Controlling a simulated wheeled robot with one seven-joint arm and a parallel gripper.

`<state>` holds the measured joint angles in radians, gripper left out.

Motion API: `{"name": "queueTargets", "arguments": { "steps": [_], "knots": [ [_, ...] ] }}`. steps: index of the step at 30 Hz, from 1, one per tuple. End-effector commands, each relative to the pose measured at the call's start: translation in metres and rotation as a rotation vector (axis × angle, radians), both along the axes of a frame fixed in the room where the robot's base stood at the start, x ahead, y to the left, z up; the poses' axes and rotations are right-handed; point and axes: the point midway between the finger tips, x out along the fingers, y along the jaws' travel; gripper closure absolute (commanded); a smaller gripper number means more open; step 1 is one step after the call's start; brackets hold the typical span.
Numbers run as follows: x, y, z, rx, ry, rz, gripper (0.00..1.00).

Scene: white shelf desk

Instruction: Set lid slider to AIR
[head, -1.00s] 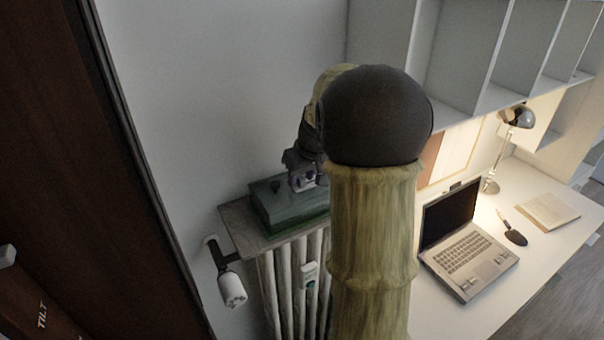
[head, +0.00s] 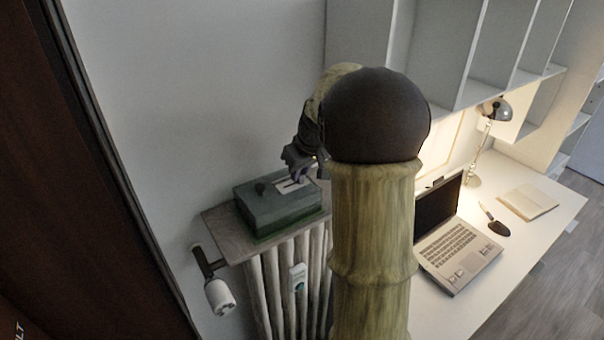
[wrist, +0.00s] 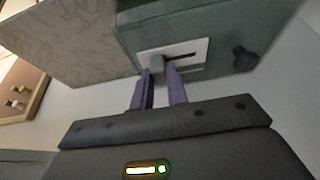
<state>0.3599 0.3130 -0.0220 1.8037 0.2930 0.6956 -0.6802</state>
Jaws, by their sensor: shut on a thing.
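A dark green box (head: 275,212) with a black round knob (head: 260,188) sits on a shelf above a radiator. Its lid carries a white plate (head: 292,186) with a dark slot. In the wrist view the plate (wrist: 196,50) shows close up, with a small grey slider (wrist: 155,62) at the left end of the slot. The black knob (wrist: 243,58) is to the right. My gripper (wrist: 160,72) has its two purple fingers shut on the slider. In the head view my gripper (head: 298,173) is at the plate, partly hidden by my arm. No lid lettering is readable.
The shelf (head: 222,232) lies over the radiator (head: 280,280), with a white valve (head: 219,296) at its left. A desk (head: 515,240) with a laptop (head: 452,248), lamp (head: 482,150) and notebook (head: 528,201) stands right. Open shelves hang above.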

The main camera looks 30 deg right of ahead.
Motion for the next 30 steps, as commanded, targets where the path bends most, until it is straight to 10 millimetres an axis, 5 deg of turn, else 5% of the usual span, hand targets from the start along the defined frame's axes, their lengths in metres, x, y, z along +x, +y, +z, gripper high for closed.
{"name": "queueTargets", "arguments": {
  "steps": [11,12,15,30],
  "knots": [
    [0.002,0.001,0.001,-0.001,-0.001,0.009,1.00],
    [0.002,0.001,0.001,-0.001,-0.001,0.009,0.79],
    [0.002,0.001,0.001,0.000,-0.001,0.009,0.62],
    [-0.005,-0.001,0.016,-0.003,-0.004,0.007,0.62]
  ]
}}
